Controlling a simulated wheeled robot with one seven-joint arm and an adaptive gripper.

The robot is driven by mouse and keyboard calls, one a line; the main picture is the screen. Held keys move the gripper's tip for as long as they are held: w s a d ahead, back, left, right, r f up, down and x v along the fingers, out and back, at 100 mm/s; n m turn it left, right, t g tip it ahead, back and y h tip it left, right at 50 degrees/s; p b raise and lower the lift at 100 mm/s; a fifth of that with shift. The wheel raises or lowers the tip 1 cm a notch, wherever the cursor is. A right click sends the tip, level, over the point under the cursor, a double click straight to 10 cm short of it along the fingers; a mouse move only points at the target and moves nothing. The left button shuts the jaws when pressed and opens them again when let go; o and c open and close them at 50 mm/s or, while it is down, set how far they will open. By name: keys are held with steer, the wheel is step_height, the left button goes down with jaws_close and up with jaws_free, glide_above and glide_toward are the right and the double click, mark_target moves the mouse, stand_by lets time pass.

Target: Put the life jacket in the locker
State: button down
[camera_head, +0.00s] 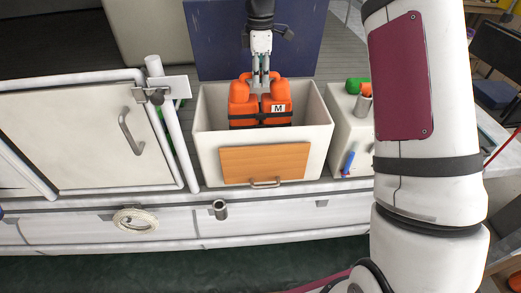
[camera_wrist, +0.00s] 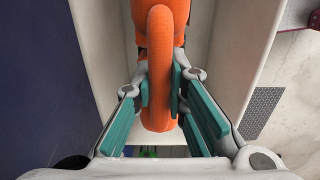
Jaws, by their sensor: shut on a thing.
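The orange life jacket (camera_head: 261,104), marked with an M and crossed by a dark strap, is upright inside the open-topped white locker (camera_head: 208,150). The locker has a wooden front panel with a metal handle. My gripper (camera_head: 260,78) comes from above and is shut on the jacket's top. In the wrist view, the teal pads of my gripper (camera_wrist: 160,95) flank an orange part of the life jacket (camera_wrist: 160,50). The locker's pale walls (camera_wrist: 228,50) rise around it. The jacket's lower part is hidden behind the locker's front, so I cannot tell whether it touches the bottom.
A white cabinet door (camera_head: 75,140) with a handle is at left, beside a white post (camera_head: 175,125). A dark blue panel (camera_head: 215,45) stands behind the locker. A white box (camera_head: 345,130) with green and blue items is close on the right.

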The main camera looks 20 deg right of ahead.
mark_target(260, 107)
step_height(260, 107, down, 10)
steer(key=shift+f+p, duration=0.1)
steer(key=shift+p, duration=0.65)
steer(key=shift+f, duration=0.15)
steer(key=c, duration=1.7)
jaws_free()
steer(key=shift+o, duration=0.5)
